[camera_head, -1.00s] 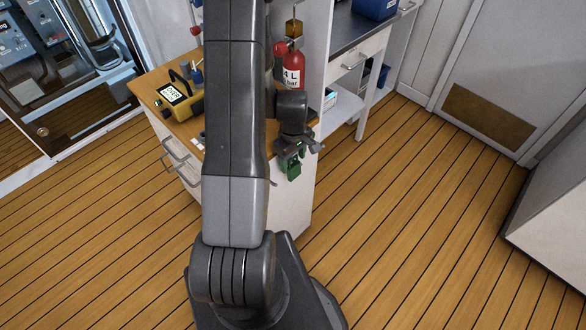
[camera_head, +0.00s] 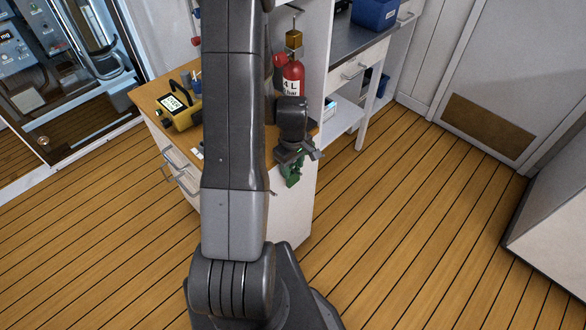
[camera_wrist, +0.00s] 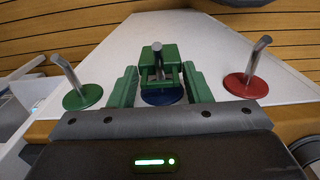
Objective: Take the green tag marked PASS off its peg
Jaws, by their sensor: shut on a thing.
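My gripper (camera_wrist: 160,90) has green fingers and is shut on a green tag (camera_wrist: 176,53) in the wrist view. A metal peg (camera_wrist: 158,60) on a blue round base (camera_wrist: 160,97) stands between the fingers and shows in front of the tag. I cannot tell whether the peg still passes through the tag. The PASS lettering cannot be read. In the head view, my gripper (camera_head: 291,158) is at the end of the white cabinet, with green parts (camera_head: 292,174) below it; there, tag and fingers are hard to tell apart.
A green-based peg (camera_wrist: 83,97) stands to the left and a red-based peg (camera_wrist: 246,85) to the right, both bare. A red cylinder (camera_head: 293,77) and a yellow meter (camera_head: 180,113) stand on the cabinet top. The floor (camera_head: 400,220) to the right is clear.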

